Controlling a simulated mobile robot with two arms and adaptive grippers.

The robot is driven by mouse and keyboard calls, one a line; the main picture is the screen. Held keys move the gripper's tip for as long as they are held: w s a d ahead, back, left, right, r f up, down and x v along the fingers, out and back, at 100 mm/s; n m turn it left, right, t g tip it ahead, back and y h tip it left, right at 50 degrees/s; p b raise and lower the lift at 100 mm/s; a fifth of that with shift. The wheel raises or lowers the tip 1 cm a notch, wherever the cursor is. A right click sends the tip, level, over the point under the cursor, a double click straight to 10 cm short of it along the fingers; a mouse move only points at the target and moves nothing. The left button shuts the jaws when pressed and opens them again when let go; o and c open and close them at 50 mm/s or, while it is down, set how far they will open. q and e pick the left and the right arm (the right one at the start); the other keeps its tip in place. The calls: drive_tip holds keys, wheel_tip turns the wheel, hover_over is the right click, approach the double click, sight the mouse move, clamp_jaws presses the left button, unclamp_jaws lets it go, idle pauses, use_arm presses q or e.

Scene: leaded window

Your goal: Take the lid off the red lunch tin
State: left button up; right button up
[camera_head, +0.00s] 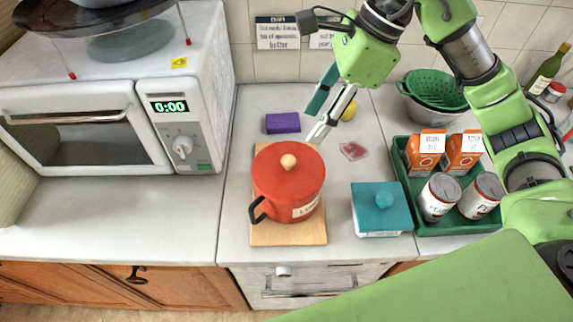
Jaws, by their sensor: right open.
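The red lunch tin (284,200) stands upright on a wooden board (287,234). It has a black handle at its lower left and a white label, only partly readable, on its front. Its red lid (270,172), with a cream knob (288,161), sits on top. My right gripper (319,126), on the green arm from the right, is open and empty. In the picture its fingertips point down just above and right of the knob, apart from it. My left gripper is not in view.
A teal box (381,212) with a round knob stands right of the tin. A green tray (446,228) holds cartons and cans. A purple block (283,123) lies behind the tin, and a microwave (110,110) stands left. The counter left of the tin is clear.

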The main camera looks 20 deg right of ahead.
drive_tip(key=p, duration=0.1)
hover_over(291, 159)
drive_tip(key=s+d, duration=0.1)
drive_tip(key=d, duration=0.1)
wheel_tip(291, 159, down, 5)
drive_tip(key=shift+f, duration=0.1)
drive_tip(key=shift+w+f, duration=0.1)
drive_tip(key=shift+f, duration=0.25)
drive_tip(key=shift+a+f, duration=0.1)
drive_tip(key=shift+f, duration=0.1)
drive_tip(key=shift+a+f+p, duration=0.25)
drive_tip(key=shift+f+p, duration=0.25)
drive_tip(key=shift+p, duration=0.3)
drive_tip(key=p+x, duration=0.1)
drive_tip(key=x, duration=0.2)
drive_tip(key=shift+w+f, duration=0.1)
drive_tip(key=shift+w+a+f, duration=0.1)
drive_tip(key=shift+w+f, duration=0.05)
drive_tip(key=shift+f, duration=0.2)
clamp_jaws()
